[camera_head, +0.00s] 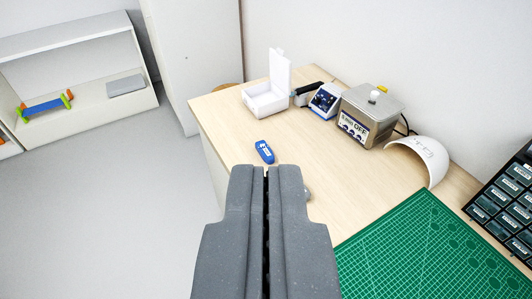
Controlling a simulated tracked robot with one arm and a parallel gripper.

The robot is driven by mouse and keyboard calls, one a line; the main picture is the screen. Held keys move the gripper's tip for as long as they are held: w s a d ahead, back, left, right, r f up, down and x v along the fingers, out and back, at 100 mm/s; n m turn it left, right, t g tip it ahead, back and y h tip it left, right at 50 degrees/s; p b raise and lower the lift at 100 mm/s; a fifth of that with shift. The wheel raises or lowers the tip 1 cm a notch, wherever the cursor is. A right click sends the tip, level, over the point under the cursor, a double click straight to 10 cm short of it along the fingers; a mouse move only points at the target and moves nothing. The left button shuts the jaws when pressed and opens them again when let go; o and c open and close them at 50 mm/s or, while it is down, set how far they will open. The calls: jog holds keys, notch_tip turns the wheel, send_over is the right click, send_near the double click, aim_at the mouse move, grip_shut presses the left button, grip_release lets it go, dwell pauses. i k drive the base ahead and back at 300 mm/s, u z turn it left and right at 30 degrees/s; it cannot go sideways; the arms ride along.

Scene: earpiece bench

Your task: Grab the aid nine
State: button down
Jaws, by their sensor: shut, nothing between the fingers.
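A small blue oblong piece (264,152) with white markings lies on the wooden bench (215,115) near its left edge. Its markings are too small to read, so I cannot tell whether it is aid nine. My gripper (266,172) is in front of the camera, its dark grey fingers shut with nothing between them.
An open white box (266,100), a small blue-fronted device (325,99), a metal box-shaped machine (370,112) and a white curved shell (422,155) stand along the back. A green cutting mat (420,250) and dark drawers (505,200) are at right. Bare floor lies left.

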aim_at(263, 147)
jog(key=k, duration=1.3)
jog(key=u, duration=0.6)
jog(key=i, duration=1)
jog(key=u, duration=0.35)
jog(key=i, duration=1.65)
jog(key=z, duration=0.7)
